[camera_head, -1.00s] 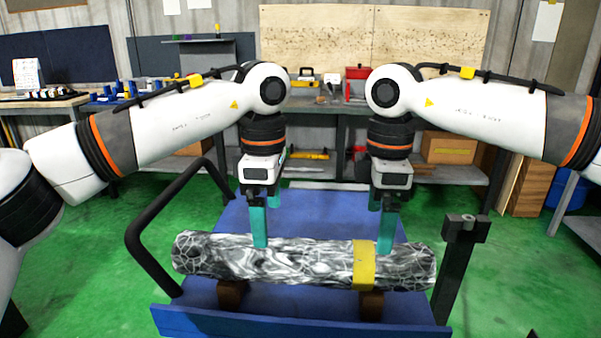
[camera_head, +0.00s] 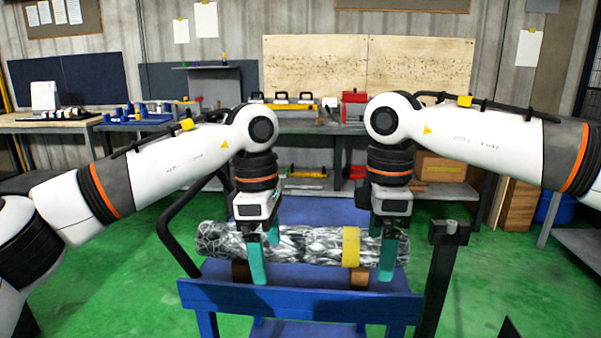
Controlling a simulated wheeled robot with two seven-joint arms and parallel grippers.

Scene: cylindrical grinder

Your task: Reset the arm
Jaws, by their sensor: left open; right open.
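My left gripper (camera_head: 264,252) and my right gripper (camera_head: 382,250) both point down, with teal fingers spread and nothing held between them. A cylinder with a black-and-white marbled surface (camera_head: 305,244) and a yellow band (camera_head: 351,247) lies level on brown supports on a blue cart (camera_head: 300,296). The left fingers overlap the cylinder's left-middle part in the picture. The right fingers overlap its right end. Both stand in front of part of it; whether they touch it cannot be told.
The cart has a black handle (camera_head: 172,232) at left and a dark post (camera_head: 440,270) at right. Behind stand a workbench (camera_head: 330,128) with toolboxes and a red box (camera_head: 354,107). Another bench (camera_head: 50,122) is at back left. Green floor (camera_head: 110,285) is clear around the cart.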

